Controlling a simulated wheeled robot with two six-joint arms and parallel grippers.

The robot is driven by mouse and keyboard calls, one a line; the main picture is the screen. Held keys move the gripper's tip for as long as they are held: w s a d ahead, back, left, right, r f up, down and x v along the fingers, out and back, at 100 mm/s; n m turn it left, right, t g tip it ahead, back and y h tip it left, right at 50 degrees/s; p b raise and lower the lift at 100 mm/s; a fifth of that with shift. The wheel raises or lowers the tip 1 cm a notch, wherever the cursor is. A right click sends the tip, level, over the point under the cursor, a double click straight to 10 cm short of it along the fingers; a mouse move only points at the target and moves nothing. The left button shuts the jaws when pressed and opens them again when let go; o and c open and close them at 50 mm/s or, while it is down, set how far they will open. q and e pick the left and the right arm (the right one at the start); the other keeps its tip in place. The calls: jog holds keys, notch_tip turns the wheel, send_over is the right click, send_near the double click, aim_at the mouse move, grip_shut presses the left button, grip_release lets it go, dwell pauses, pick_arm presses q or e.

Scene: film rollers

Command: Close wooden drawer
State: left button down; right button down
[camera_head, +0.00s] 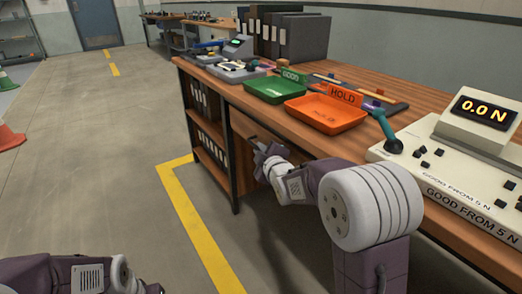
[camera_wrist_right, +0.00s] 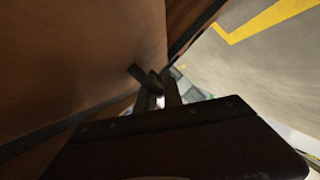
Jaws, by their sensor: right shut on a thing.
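The wooden drawer (camera_wrist_right: 85,55) fills the upper left of the right wrist view as a broad brown panel; I cannot tell how far it stands out. My right gripper (camera_head: 255,143) is under the workbench edge, by the bench's left end in the head view. In the right wrist view, its dark jaws (camera_wrist_right: 158,90) are shut on a dark bar at the panel, which looks like the drawer's handle. The gripper body hides the lower part of that view. Of my left arm, only the wrist end (camera_head: 122,272) shows at the bottom left; its jaws are not clear.
The wooden workbench (camera_head: 222,88) bears a green tray (camera_head: 277,88), an orange tray (camera_head: 326,114) and a force gauge (camera_head: 470,130). Binders stand in shelves (camera_head: 207,120) at its left end.

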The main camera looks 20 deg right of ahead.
jog(key=shift+d+r, duration=0.1)
jog(key=shift+d, duration=0.05)
jog(key=c, duration=1.8)
grip_release()
jog(key=shift+o, duration=0.2)
jog(key=shift+d, duration=0.15)
jog(key=shift+s+r, duration=0.1)
jog(key=shift+s, duration=0.2)
jog(key=p+v, duration=0.3)
jog(key=v, duration=0.5)
jog(key=shift+s+p, duration=0.25)
jog(key=shift+p, duration=0.15)
